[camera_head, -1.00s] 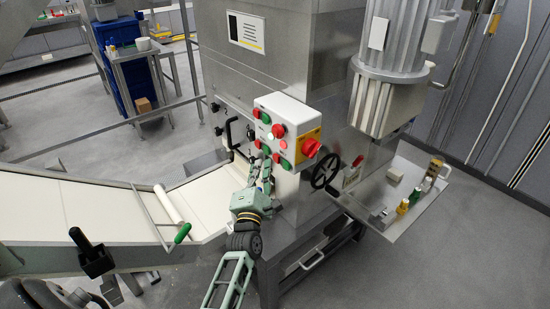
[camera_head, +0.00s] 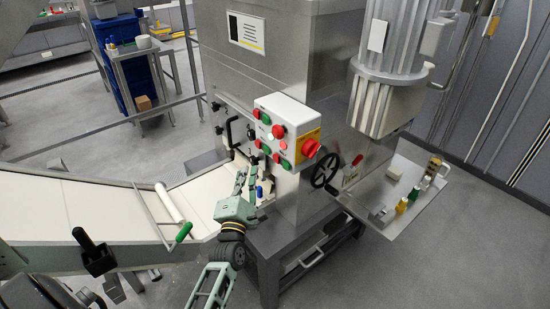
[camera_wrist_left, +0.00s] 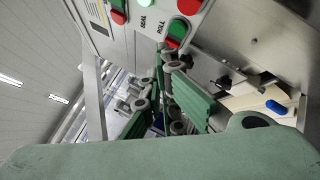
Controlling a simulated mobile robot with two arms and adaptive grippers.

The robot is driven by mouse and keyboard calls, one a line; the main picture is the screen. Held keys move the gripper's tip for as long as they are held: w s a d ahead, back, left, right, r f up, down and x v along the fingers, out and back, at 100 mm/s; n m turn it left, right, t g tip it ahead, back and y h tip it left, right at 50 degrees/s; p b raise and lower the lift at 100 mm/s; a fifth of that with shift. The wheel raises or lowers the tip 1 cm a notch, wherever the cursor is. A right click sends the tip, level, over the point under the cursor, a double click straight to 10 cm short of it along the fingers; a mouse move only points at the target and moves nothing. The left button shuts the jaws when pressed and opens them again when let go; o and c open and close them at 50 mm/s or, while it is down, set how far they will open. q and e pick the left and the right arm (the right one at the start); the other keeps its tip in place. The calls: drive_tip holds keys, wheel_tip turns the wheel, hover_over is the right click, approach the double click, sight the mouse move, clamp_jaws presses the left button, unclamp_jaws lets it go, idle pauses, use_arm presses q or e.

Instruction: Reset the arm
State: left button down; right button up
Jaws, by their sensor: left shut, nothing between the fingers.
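My left gripper (camera_head: 247,176) is shut and empty. It points up and away, just below and left of the white control box (camera_head: 279,117) with its red and green buttons. Its fingers (camera_wrist_left: 167,88) close together in the left wrist view, under the lower edge of the control box (camera_wrist_left: 203,22). They appear apart from the box. My right gripper is in neither current view.
The white conveyor (camera_head: 100,208) with a green-handled roller (camera_head: 183,232) lies to the left. A black handwheel (camera_head: 325,172) and a metal tray (camera_head: 416,207) with small items are at right.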

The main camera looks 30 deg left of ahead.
idle(0.6)
